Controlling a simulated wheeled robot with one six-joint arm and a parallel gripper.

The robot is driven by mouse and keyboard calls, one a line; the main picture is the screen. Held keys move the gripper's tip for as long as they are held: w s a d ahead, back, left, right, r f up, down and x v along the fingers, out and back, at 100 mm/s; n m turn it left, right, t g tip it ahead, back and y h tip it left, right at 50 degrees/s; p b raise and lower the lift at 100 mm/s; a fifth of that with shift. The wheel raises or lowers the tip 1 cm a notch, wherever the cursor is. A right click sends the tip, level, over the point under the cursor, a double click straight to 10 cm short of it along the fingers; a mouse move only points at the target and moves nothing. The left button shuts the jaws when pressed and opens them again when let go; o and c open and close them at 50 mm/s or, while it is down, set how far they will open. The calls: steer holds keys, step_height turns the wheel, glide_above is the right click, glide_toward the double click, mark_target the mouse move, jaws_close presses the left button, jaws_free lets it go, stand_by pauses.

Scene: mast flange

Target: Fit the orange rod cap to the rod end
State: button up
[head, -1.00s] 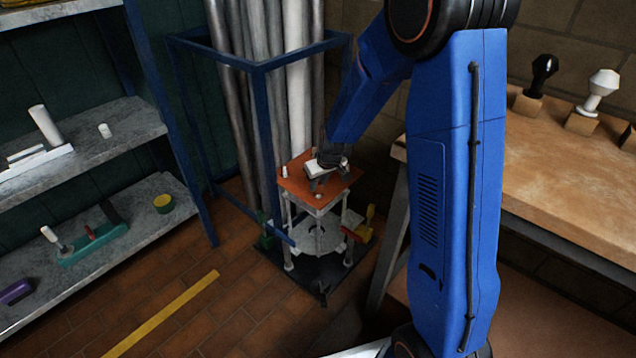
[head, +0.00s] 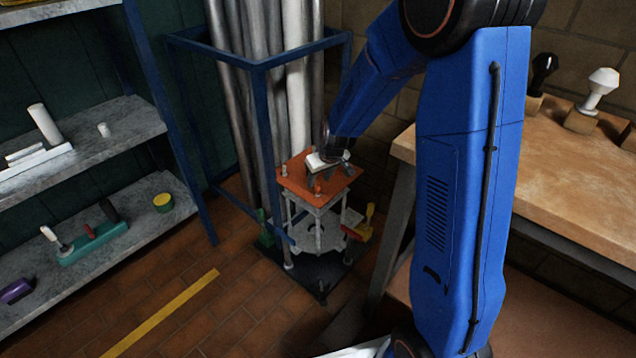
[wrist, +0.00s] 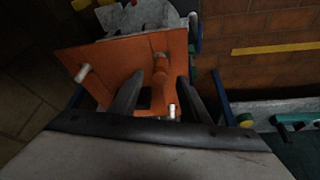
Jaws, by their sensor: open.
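The orange rod cap (wrist: 160,72) stands on an orange square plate, at a front rod position, with a small grey end at its far side. It also shows in the head view as a small orange upright (head: 317,187). I cannot tell how far it sits on the rod end. My gripper (wrist: 160,82) is open, with one dark finger on each side of the cap and gaps between. In the head view my gripper (head: 320,174) is low over the plate, partly hidden by its own body.
The orange plate (head: 298,186) tops a stand on a dark base. Pale rod ends (wrist: 82,73) and (wrist: 172,112) rise from it. A blue frame (head: 262,110) holding tall pipes is close behind. Shelves (head: 90,150) are at left, a workbench (head: 560,190) at right.

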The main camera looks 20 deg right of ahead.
steer(key=v, duration=1.4)
